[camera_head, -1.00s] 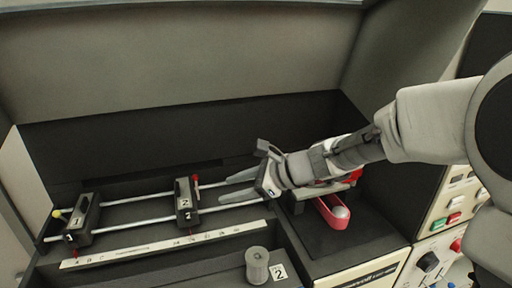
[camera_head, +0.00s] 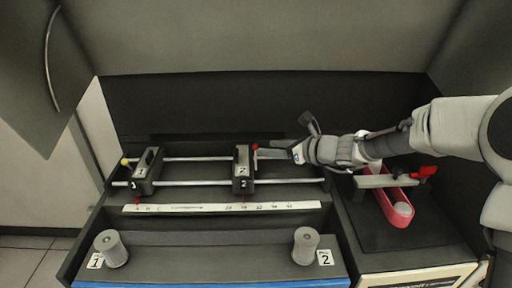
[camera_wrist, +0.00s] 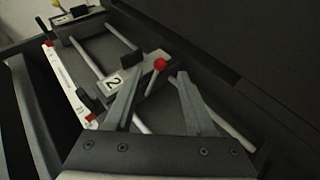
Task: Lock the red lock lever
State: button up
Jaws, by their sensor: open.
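The red lock lever is a small red ball knob (camera_head: 255,147) on a thin stem at the right side of slider block 2 (camera_head: 242,180). In the wrist view the knob (camera_wrist: 160,64) shows at the far ends of my fingers, near the middle between them. My gripper (camera_head: 267,149) points left at the lever, with its fingertips just right of it. In the wrist view my gripper (camera_wrist: 160,76) is open with nothing held. I cannot tell if a finger touches the knob.
Block 1 (camera_head: 146,172), with a yellow knob (camera_head: 125,161), sits left on the same two rails. A white scale strip (camera_head: 220,208) and two grey spools (camera_head: 110,248) (camera_head: 306,246) lie in front. A red-handled part (camera_head: 427,171) stands right, under my arm.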

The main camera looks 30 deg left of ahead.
aim_at(256, 147)
jog(key=x, duration=0.6)
jog(key=shift+w+a+f, duration=0.1)
jog(key=shift+a, duration=0.1)
grip_shut()
dwell(1.2)
